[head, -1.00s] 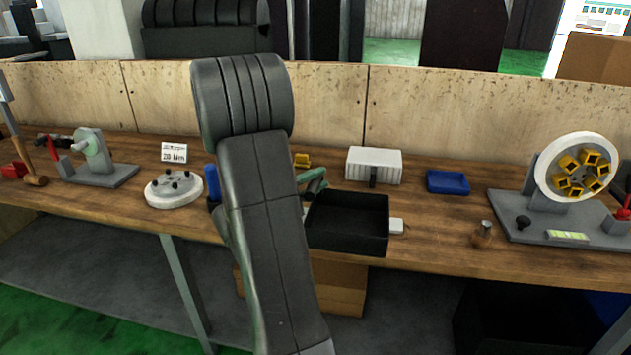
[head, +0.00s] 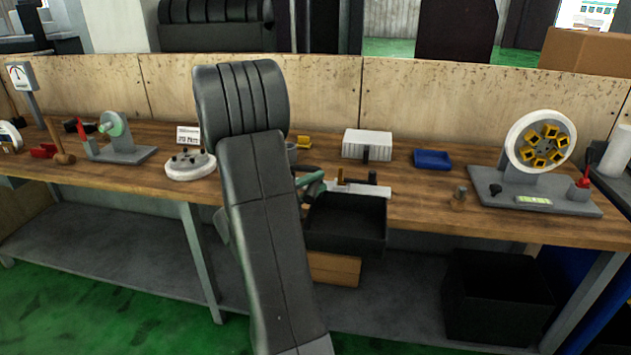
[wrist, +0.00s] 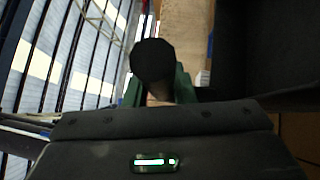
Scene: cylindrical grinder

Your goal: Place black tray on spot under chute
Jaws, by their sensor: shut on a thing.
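The black tray (head: 345,238) is an open, empty-looking box in the head view, just right of my dark arm. My gripper (head: 311,184) shows green there, partly hidden behind the arm, and is shut on the tray at its far left corner. The tray hangs in front of the bench's front edge, roughly level. In the wrist view, my green gripper (wrist: 184,84) is near the middle, and the dark tray (wrist: 270,45) fills the upper right. I cannot make out a chute or the spot under it for certain.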

